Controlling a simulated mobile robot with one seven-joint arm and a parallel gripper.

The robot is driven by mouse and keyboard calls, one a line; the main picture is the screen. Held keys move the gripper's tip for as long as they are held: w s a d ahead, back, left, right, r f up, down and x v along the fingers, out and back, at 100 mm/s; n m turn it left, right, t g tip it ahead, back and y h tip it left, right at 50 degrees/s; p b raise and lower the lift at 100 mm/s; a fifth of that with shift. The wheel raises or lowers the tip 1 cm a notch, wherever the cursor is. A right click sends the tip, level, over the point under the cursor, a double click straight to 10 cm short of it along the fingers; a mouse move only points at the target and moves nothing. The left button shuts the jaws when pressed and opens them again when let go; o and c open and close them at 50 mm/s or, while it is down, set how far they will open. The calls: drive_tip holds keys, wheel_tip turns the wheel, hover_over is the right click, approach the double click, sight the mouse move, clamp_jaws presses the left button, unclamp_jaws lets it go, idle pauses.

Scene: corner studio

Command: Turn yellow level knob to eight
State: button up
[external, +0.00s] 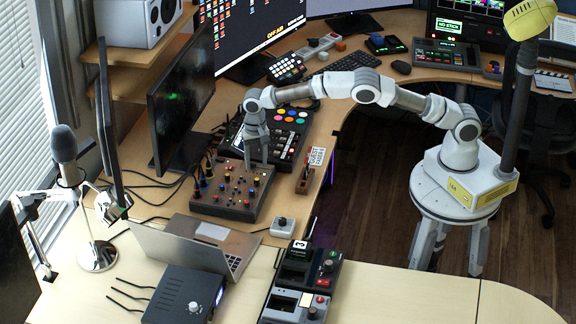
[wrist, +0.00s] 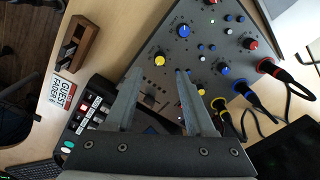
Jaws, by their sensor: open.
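The grey mixer panel (external: 231,207) with small coloured knobs lies on the desk below my gripper (external: 257,163). In the wrist view, the panel (wrist: 163,52) shows blue, red, white and yellow knobs. One yellow knob (wrist: 148,101) shows between my fingers, and another yellow knob (wrist: 200,89) is just right of the right finger. I cannot tell which is the level knob or read its scale. My gripper (wrist: 158,76) is open over the panel, its fingers pointing down with nothing between their tips. I cannot tell whether the tips touch the panel.
Red, blue and yellow cable plugs (wrist: 268,66) stand up along one panel edge. A button console (external: 293,117) lies behind the mixer. A wooden fader block (external: 304,180) and a guest fader sign (external: 316,156) stand to its right. A laptop (external: 200,246) is in front.

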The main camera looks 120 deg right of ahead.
sight(258, 179)
wheel_tip(258, 179, up, 11)
drive_tip(key=p, duration=0.1)
drive_tip(key=shift+r, duration=0.1)
idle(0.5)
drive_tip(key=s+a+r+n+t+p, duration=0.1)
drive_tip(key=s+a+r+n+t, duration=0.2)
drive_tip(key=a+r, duration=0.85)
drive_tip(key=s+a+r+n+p, duration=0.1)
drive_tip(key=s+a+r+n, duration=0.3)
drive_tip(key=s+a, duration=0.2)
drive_tip(key=s+a+r+n+t, duration=0.1)
drive_tip(key=s+a+r+n, duration=0.25)
drive_tip(key=s+a, duration=0.35)
drive_tip(key=s+a+r+n+p, duration=0.1)
drive_tip(key=s+a+r+n, duration=0.25)
drive_tip(key=s+a, duration=0.25)
drive_tip(key=s+a+f+n+t, duration=0.1)
drive_tip(key=s+a+f+n, duration=0.15)
drive_tip(key=s, duration=0.25)
drive_tip(key=s+a+f+n+t, duration=0.1)
drive_tip(key=s+a+f+n, duration=0.15)
drive_tip(key=s+n, duration=0.2)
wheel_tip(258, 179, down, 29)
drive_tip(key=s+b, duration=0.1)
drive_tip(key=b, duration=2.7)
drive_tip(key=shift+a+f+m, duration=0.15)
drive_tip(key=shift+a+m, duration=0.15)
